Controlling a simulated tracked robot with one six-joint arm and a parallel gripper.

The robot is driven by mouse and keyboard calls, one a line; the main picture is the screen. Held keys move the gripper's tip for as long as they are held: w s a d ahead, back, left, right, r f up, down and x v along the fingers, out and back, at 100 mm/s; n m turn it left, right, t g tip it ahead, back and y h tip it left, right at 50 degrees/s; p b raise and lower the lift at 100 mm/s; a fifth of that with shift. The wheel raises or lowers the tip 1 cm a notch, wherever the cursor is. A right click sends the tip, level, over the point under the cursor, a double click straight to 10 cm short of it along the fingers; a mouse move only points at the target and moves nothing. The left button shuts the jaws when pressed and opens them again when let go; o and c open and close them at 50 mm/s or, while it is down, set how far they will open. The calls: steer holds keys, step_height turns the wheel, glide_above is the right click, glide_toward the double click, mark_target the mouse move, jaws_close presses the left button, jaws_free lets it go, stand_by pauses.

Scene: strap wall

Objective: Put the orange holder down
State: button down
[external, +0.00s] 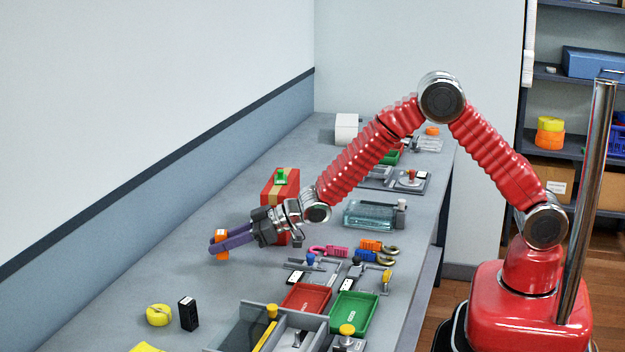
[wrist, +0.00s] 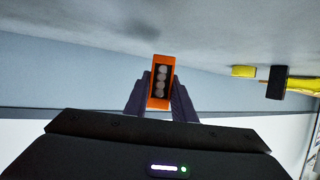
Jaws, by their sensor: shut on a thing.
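The orange holder (external: 221,236) is a small upright block between the purple fingers of my gripper (external: 228,243). In the wrist view the orange holder (wrist: 151,82) has a dark slot with several pale round pieces in a row. The fingers of my gripper (wrist: 160,98) press on its two sides, so it is shut on the holder. The holder is over the left part of the grey bench, near the wall. I cannot tell whether its underside touches the bench top.
A yellow tape roll (external: 159,315) and a black block (external: 188,314) stand nearer the front. A red box (external: 280,187) stands behind my gripper. Red (external: 306,298) and green (external: 353,313) trays lie to the right. The bench around the holder (external: 170,265) is clear.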

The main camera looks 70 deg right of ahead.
mark_target(223, 253)
steer(key=shift+f, duration=1.55)
steer(key=c, duration=1.5)
jaws_free()
steer(key=shift+f, duration=0.1)
steer(key=shift+s+d+r, duration=0.25)
steer(key=shift+s+r, duration=0.1)
steer(key=shift+s, duration=0.15)
steer(key=v, duration=1.1)
steer(key=shift+w, duration=0.1)
